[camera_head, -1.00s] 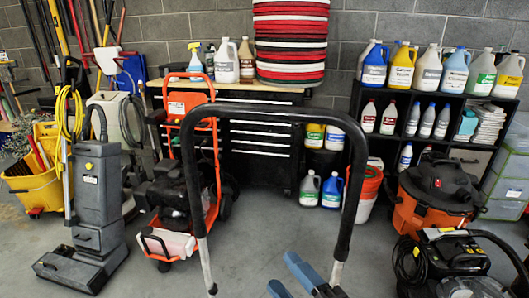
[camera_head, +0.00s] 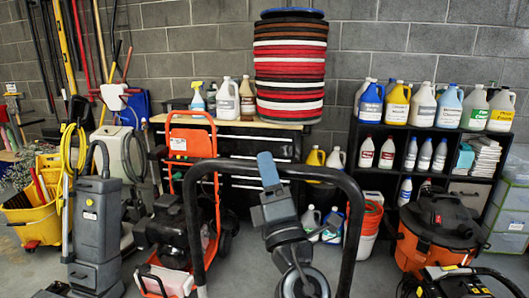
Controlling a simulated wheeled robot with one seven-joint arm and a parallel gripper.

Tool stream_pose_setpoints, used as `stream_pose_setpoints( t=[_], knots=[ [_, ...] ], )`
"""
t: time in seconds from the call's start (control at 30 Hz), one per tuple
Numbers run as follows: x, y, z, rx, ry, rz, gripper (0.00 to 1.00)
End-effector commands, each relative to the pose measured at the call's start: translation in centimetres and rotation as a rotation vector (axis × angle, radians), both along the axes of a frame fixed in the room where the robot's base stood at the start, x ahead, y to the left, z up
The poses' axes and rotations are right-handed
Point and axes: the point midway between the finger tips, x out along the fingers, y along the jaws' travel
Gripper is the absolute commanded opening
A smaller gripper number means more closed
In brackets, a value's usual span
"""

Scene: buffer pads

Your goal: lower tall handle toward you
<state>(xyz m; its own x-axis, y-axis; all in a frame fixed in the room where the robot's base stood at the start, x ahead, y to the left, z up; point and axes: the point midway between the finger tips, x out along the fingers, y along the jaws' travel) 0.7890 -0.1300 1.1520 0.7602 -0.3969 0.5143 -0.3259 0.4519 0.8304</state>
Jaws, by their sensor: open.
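The tall handle (camera_head: 222,164) is a black padded arch in the foreground, with its top bar running across the picture and its two legs dropping to the bottom edge. It stands upright. My gripper (camera_head: 268,168) is at the middle of the top bar, with its blue fingers reaching up above it. It is seen almost edge-on, so the finger gap does not show clearly. I cannot tell whether the fingers touch the bar. The lower part of the handle is out of view.
Behind the handle are an orange-framed machine (camera_head: 193,120), a workbench with a stack of round pads (camera_head: 290,65) and a black bottle shelf (camera_head: 425,130). An orange vacuum (camera_head: 438,225) stands right, a grey floor machine (camera_head: 97,220) left. Some floor shows between them.

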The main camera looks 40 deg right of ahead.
Motion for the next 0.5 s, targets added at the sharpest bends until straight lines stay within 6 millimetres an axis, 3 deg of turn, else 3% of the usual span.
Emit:
stream_pose_setpoints(
  t=[0.03, 0.2, 0.5],
  knots=[
    [0.6, -0.3, 0.9, -0.001, -0.001, 0.000, 0.56],
    [2.1, -1.1, 1.6, 0.002, -0.001, 0.001, 0.56],
    [2.7, -1.4, 1.8, 0.002, 0.000, 0.002, 0.56]
  ],
)
